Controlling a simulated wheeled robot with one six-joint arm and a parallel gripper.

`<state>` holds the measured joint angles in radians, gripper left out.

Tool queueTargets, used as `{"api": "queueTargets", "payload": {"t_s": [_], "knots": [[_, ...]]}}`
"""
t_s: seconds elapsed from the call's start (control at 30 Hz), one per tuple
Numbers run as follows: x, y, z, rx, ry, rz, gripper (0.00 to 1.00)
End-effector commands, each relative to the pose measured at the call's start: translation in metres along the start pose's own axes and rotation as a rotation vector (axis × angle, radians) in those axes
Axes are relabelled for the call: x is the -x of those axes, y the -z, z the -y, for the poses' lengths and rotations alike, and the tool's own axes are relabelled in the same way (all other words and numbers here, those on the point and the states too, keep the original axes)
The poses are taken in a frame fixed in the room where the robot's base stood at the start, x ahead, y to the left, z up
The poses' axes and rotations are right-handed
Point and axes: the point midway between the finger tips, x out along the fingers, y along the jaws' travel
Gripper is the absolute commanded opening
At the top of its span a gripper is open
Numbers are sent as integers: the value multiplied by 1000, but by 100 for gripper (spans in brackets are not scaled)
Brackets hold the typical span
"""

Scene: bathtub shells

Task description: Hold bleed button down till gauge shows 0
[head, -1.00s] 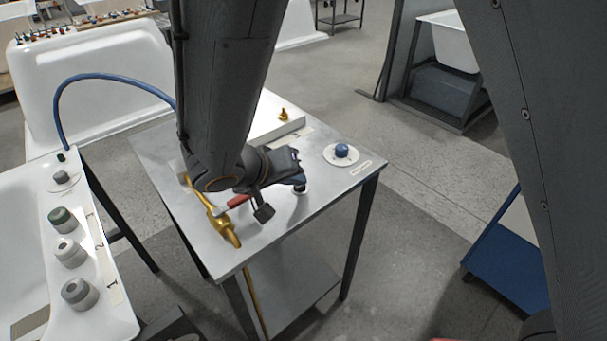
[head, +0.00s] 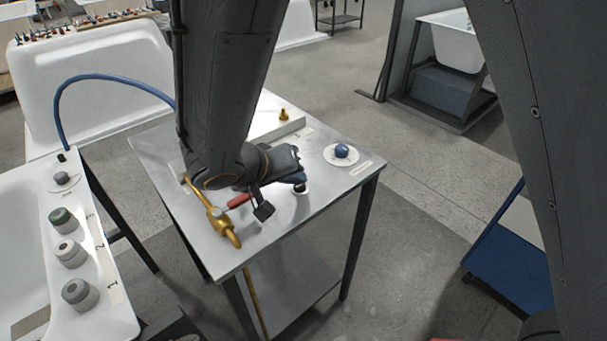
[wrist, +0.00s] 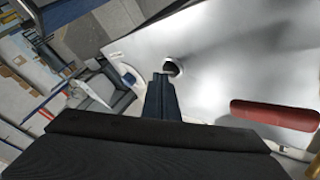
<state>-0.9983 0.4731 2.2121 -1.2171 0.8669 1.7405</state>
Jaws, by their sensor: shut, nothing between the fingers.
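A small dark button in a pale collar (head: 300,190) sits on the metal table (head: 330,185), just below my fingertips in the head view. The wrist view shows a dark round piece in a white ring (wrist: 171,68), right by the fingertips. My gripper (head: 299,179) is shut and empty, its tips close over the button. I cannot tell whether they touch it or whether it is pressed. In the wrist view my closed fingers (wrist: 163,80) point at the ring. No gauge face can be made out in either view.
A blue knob (head: 341,151) on a white disc stands right of the button. A brass pipe (head: 222,222) with a red lever (head: 239,200) lies left, close to my gripper. A white tub rim with grey knobs (head: 80,292) is at the left.

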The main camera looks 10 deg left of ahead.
Motion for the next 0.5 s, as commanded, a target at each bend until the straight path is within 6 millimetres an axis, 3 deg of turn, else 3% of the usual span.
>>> {"api": "queueTargets", "payload": {"t_s": [0.5], "knots": [[7, 6, -5, 0, 0, -1, 0]]}}
